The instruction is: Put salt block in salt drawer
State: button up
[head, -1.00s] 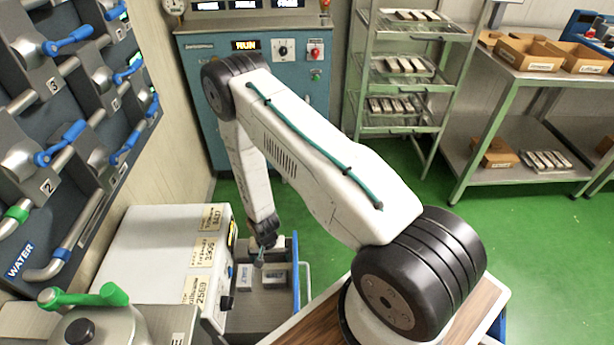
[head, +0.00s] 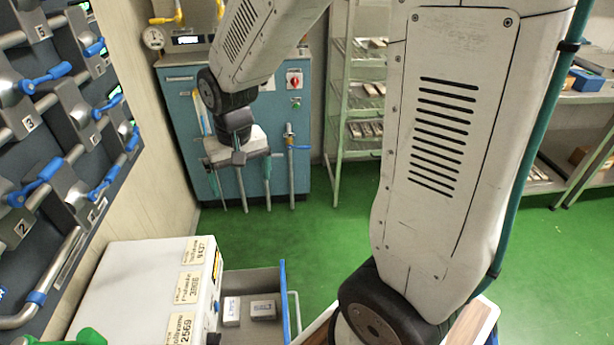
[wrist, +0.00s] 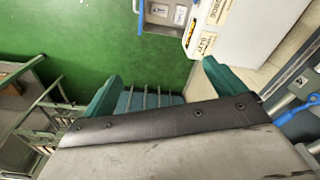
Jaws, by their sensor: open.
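A grey metal drawer (head: 258,275) stands pulled out from the white box-like unit at the lower left. Two small pale blocks with printed labels lie flat inside it, a left block (head: 231,308) and a right block (head: 263,309). The print is too small to read surely now. The drawer (wrist: 150,24) also shows at the top of the wrist view, with both blocks in it. My gripper (head: 242,192) is raised in front of the blue-green cabinet, well above and beyond the drawer. In the wrist view my gripper (wrist: 162,73) has its teal fingers spread wide, with nothing between them.
The white unit (head: 135,290) has several name plates on top. A wall panel (head: 75,120) with blue-handled valves is at left. The blue-green cabinet (head: 180,105) stands behind. Shelf racks (head: 360,90) are at right. Green floor (head: 320,225) is clear between.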

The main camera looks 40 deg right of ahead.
jog(key=s+r+n, duration=0.1)
jog(key=s+r, duration=0.5)
jog(key=s, duration=0.4)
jog(key=s+r+n, duration=0.1)
jog(key=s+r, duration=0.5)
jog(key=s, duration=0.4)
jog(key=shift+s+d+n, duration=0.15)
jog(key=shift+s+n, duration=0.15)
jog(key=shift+s, duration=0.05)
